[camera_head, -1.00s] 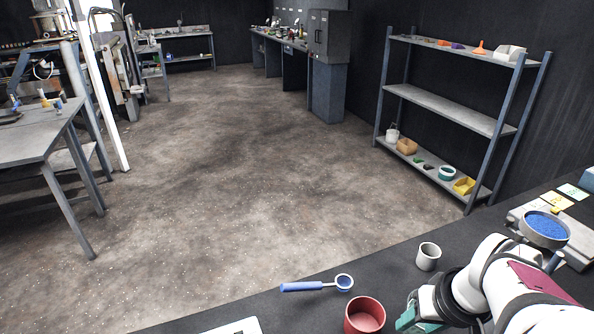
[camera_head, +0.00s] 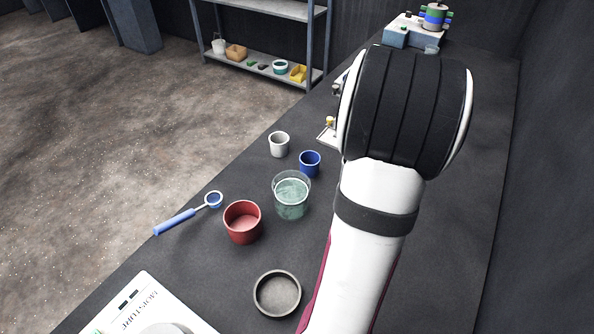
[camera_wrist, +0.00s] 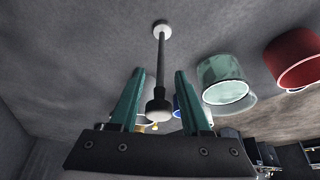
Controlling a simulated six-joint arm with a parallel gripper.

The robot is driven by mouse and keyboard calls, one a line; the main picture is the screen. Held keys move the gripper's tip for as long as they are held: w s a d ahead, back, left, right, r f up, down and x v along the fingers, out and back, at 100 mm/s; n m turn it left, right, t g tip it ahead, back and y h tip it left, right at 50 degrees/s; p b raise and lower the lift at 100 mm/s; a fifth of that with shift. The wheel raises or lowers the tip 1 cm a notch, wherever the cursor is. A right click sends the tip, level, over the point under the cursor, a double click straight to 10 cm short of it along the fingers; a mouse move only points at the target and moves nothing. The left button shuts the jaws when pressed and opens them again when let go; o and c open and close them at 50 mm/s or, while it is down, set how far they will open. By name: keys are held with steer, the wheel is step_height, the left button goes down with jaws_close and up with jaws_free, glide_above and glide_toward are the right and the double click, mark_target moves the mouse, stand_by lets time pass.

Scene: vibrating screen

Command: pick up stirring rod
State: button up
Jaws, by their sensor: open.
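The stirring rod (camera_wrist: 161,55), as I take it, is a slim dark rod with a white round end and a thicker black end nearer the camera in the wrist view. I cannot tell whether it stands or lies. My gripper (camera_wrist: 160,72) is open, with its two teal fingers apart. The rod shows in the gap between them, its black end low between the fingers; no contact is visible. In the head view my arm covers the gripper, and the rod does not show there.
On the dark bench (camera_head: 225,275) stand a glass beaker (camera_head: 291,197), red cup (camera_head: 242,224), blue cup (camera_head: 310,163), white cup (camera_head: 279,144) and shallow dark dish (camera_head: 277,293). A blue-handled scoop (camera_head: 178,220) lies near the bench edge. The beaker (camera_wrist: 222,80) is close right of the fingers.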

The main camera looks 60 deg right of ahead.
steer(key=shift+x, duration=0.85)
jaws_close()
steer(key=shift+r, duration=0.1)
